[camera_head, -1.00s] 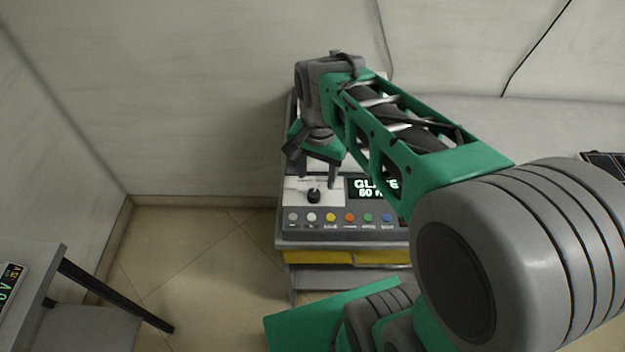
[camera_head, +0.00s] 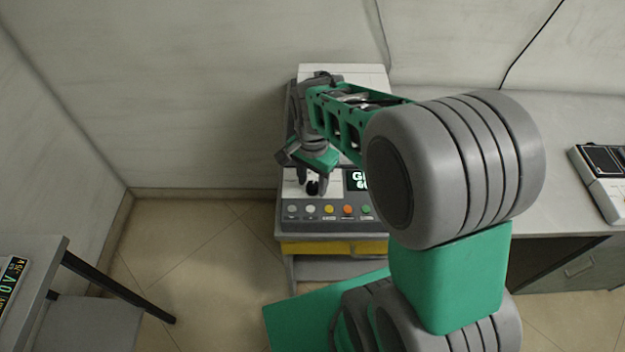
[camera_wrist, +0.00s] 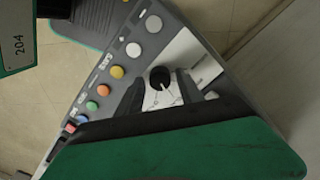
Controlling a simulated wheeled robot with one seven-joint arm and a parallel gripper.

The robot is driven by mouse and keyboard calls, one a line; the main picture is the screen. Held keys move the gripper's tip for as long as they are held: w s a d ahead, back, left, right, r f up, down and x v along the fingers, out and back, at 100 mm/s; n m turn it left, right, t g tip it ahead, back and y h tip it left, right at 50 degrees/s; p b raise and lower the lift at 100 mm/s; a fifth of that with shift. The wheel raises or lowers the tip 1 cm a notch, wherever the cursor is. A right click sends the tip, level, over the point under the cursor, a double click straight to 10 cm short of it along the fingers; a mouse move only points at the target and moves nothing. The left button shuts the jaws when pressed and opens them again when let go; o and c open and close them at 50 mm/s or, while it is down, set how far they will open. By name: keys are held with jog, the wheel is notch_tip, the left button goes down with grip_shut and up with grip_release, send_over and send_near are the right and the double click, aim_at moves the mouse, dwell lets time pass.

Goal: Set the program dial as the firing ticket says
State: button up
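The program dial is a small black knob (camera_head: 312,188) on a white plate at the left of a grey control panel. The wrist view shows the knob (camera_wrist: 160,77) with a white pointer line and thin marks on the plate around it. My gripper (camera_head: 314,178) points down over the dial. In the wrist view its two fingers (camera_wrist: 159,92) stand apart, one on each side of the knob; I cannot tell whether they touch it. The panel's display (camera_head: 357,181) is mostly hidden by my arm. I make out no firing ticket.
A row of coloured buttons (camera_head: 329,210) runs along the panel's front, close to the dial. A white and black device (camera_head: 602,175) lies on the bench at the right. A table (camera_head: 45,262) with a lit display stands at the lower left. Open tiled floor lies between.

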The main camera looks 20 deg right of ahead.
grip_shut()
jog(key=shift+n, duration=0.3)
dwell(0.3)
jog(key=n, duration=0.3)
jog(key=shift+n, duration=2.1)
jog(key=shift+o, duration=1.1)
grip_release()
